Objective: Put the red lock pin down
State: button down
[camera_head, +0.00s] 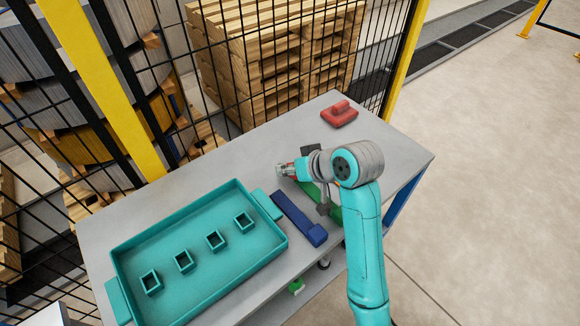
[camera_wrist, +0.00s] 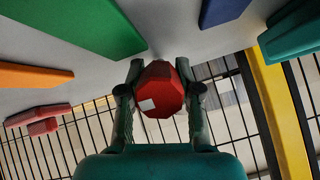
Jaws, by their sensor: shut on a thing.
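The red lock pin (camera_wrist: 161,89) is a faceted red piece with a small white patch, gripped between both fingers in the wrist view. My gripper (camera_wrist: 160,92) is shut on it. In the head view my gripper (camera_head: 287,169) is over the grey worktable (camera_head: 215,165), between the teal tray and the red block. Only a trace of red shows at the fingers there. The pin's lower end and its exact height above the table cannot be told.
A teal tray (camera_head: 262,272) with several square sockets stands at the left. A blue piece (camera_head: 300,218) and a partly hidden green piece (camera_head: 334,205) lie near my arm. A red block with a handle (camera_head: 339,114) lies at the back right. A mesh fence with yellow posts (camera_head: 97,80) stands behind.

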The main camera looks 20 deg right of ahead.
jog(key=c, duration=0.8)
grip_release()
jog(key=shift+f, duration=0.1)
jog(key=shift+r, duration=0.25)
jog(key=v, duration=1.2)
